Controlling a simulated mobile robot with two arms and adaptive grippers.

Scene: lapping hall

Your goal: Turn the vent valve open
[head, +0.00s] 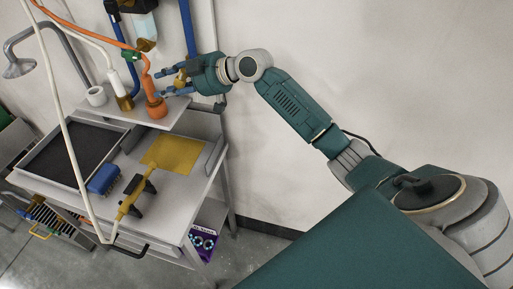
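A brass-yellow fitting (180,77), which looks like the vent valve, sits by the wall near the lower end of the blue pipe (187,28). My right gripper (163,83) reaches in from the right at that height. Its two blue-tipped fingers are spread, one above and one below the brass fitting. I cannot tell whether they touch it. The gripper hides part of the fitting and of the pipe behind it. My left gripper is not in view.
An orange tool (154,104) with a hose stands on the upper shelf (135,112), just below the fingers. The bench below holds a black tray (75,152), a blue brush (103,179) and a yellow mat (170,154).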

